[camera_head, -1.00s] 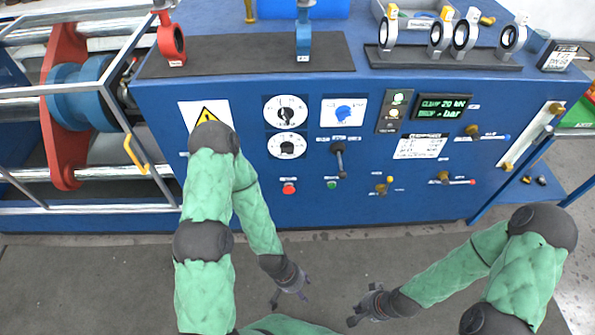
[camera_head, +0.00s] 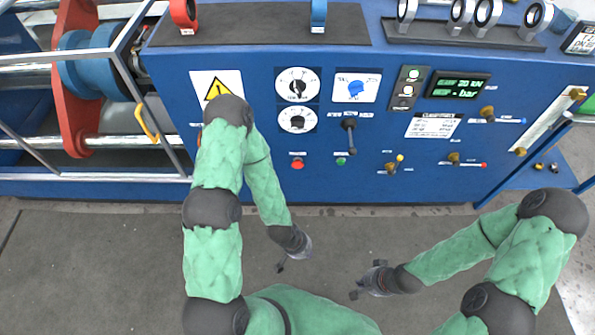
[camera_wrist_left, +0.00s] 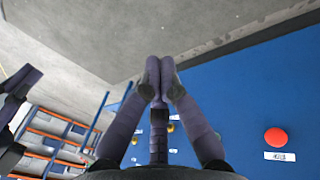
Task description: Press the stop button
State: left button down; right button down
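The red stop button (camera_head: 297,163) is on the lower front of the blue machine panel, left of a green button (camera_head: 341,160). It also shows in the left wrist view, at the right side as a round red button (camera_wrist_left: 276,137) above a small white label. My left gripper (camera_head: 281,267) is below the red button in the head view, apart from the panel. In the left wrist view its fingers (camera_wrist_left: 157,78) meet at the tips with nothing between them. My right gripper (camera_head: 360,280) is lower right of it, empty, with its fingers apart.
A red and blue clamp frame (camera_head: 75,80) stands at the left. Grey floor lies clear before the panel.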

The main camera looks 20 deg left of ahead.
pick_arm(q)
jog(key=w+a+f+m+t+y, duration=0.2)
jog(key=w+f+m+t, duration=0.15)
jog(key=w, duration=0.45)
jog(key=w+a+f+m+t+y, duration=0.1)
jog(key=w+a+f+m+t, duration=0.2)
jog(key=w, duration=0.4)
jog(key=w+a+r+m+t+y, duration=0.2)
jog(key=w+a+m+t+y, duration=0.3)
jog(key=m, duration=0.3)
jog(key=shift+w+a+r+y, duration=0.2)
jog(key=shift+a+r+y, duration=0.15)
jog(key=shift+a, duration=0.5)
jog(key=shift+f+m+t, duration=0.1)
jog(key=shift+m+t, duration=0.15)
jog(key=b, duration=0.5)
send_near(297, 167)
jog(key=x, duration=0.2)
jog(key=f+x, duration=0.1)
jog(key=x, duration=0.2)
jog(key=shift+w+d, duration=0.1)
jog(key=shift+w+a, duration=0.25)
jog(key=shift+w, duration=0.35)
jog(key=shift+r, duration=0.1)
